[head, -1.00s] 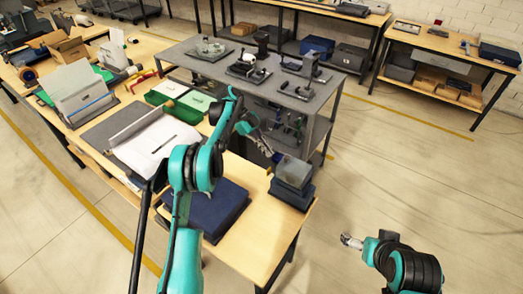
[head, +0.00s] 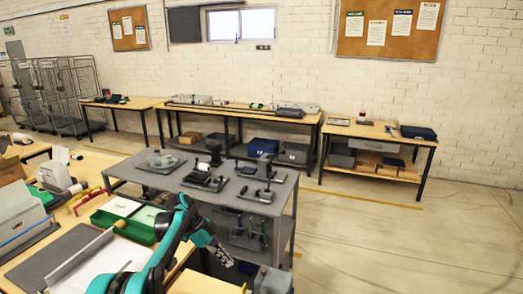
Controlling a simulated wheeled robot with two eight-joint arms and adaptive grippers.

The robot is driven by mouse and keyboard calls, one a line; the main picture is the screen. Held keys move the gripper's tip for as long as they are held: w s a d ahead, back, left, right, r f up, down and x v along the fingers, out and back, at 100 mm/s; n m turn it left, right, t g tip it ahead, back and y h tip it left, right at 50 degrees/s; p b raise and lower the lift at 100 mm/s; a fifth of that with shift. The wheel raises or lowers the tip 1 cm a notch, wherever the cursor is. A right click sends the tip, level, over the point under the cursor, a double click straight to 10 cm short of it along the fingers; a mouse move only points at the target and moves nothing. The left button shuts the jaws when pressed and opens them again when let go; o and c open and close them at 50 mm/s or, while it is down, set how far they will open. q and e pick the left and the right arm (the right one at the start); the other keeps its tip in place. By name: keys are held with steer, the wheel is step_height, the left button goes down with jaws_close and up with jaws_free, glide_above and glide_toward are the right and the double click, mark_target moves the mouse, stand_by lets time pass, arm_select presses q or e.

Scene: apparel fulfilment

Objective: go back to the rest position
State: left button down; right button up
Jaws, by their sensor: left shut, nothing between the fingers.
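My left arm comes in at the bottom of the head view. Its teal and black links reach up, and the left gripper (head: 224,257) hangs down to the right in front of the grey bench. Its fingers look shut with nothing between them. The tips are small and close to the bench's shadowed side. My right arm and gripper are outside the view.
The grey bench (head: 215,195) carries several small fixtures. The wooden table (head: 90,185) at left holds a green tray (head: 128,226) and a white sheet (head: 115,258). A grey box (head: 272,280) stands right of the gripper. Open floor (head: 400,245) lies at right.

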arm_select(q)
steer(key=s+r+n+t+y+b, duration=0.1)
steer(key=s+r+n, duration=0.15)
steer(key=s, duration=0.35)
steer(key=s+a+r+n+t+y, duration=0.1)
steer(key=s+r+n+t+y, duration=0.1)
steer(key=s+n, duration=0.25)
steer(key=s+r+n+t+y+b, duration=0.1)
steer(key=s+r+n, duration=0.2)
steer(key=s, duration=0.3)
steer(key=s+a+f+n+t+y+b, duration=0.1)
steer(key=s+a+f+n+t, duration=0.1)
steer(key=s, duration=0.5)
steer(key=s+a+f+n+t+y, duration=0.1)
steer(key=s+a+f+n+t, duration=0.1)
steer(key=s+f+n, duration=0.3)
steer(key=s+n, duration=0.1)
steer(key=s, duration=0.2)
steer(key=shift+f+t+y+b, duration=0.2)
steer(key=shift+t+y+b, duration=0.1)
steer(key=shift+y+b, duration=0.1)
